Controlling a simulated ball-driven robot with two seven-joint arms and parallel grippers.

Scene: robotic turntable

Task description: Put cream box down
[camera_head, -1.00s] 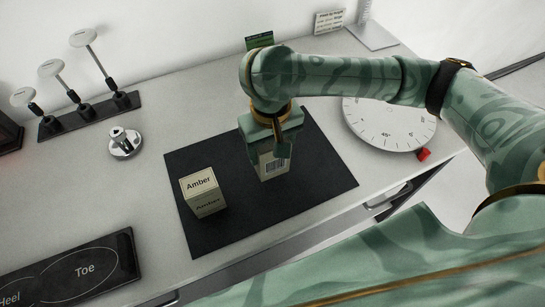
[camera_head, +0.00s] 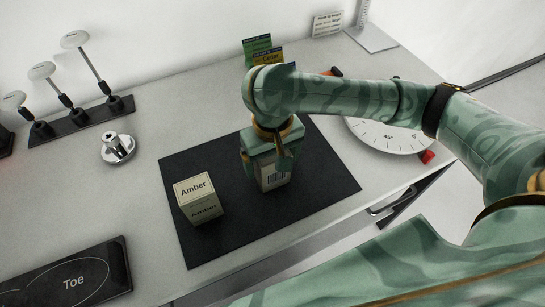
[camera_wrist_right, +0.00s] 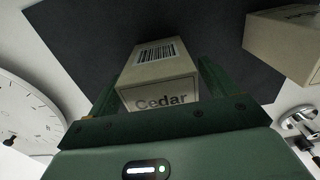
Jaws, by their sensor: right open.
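A cream box (camera_head: 271,176) with a barcode on its side stands upright on the black mat (camera_head: 322,172). In the right wrist view this box (camera_wrist_right: 158,66) shows the word Cedar on the face nearest the camera. My right gripper (camera_head: 268,158) is above and around it, its green fingers on either side. In the right wrist view the open fingers (camera_wrist_right: 160,82) flank the box. Whether either finger touches it I cannot tell. A second cream box (camera_head: 199,198), marked Amber, stands on the mat to the left. My left gripper is not in view.
A white dial turntable (camera_head: 389,136) with a red pointer (camera_head: 427,157) is at the right. A metal knob (camera_head: 117,148) and a row of levers (camera_head: 83,118) are at the left. A dark Toe panel (camera_head: 70,283) lies at the front left. Bare mat separates the boxes.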

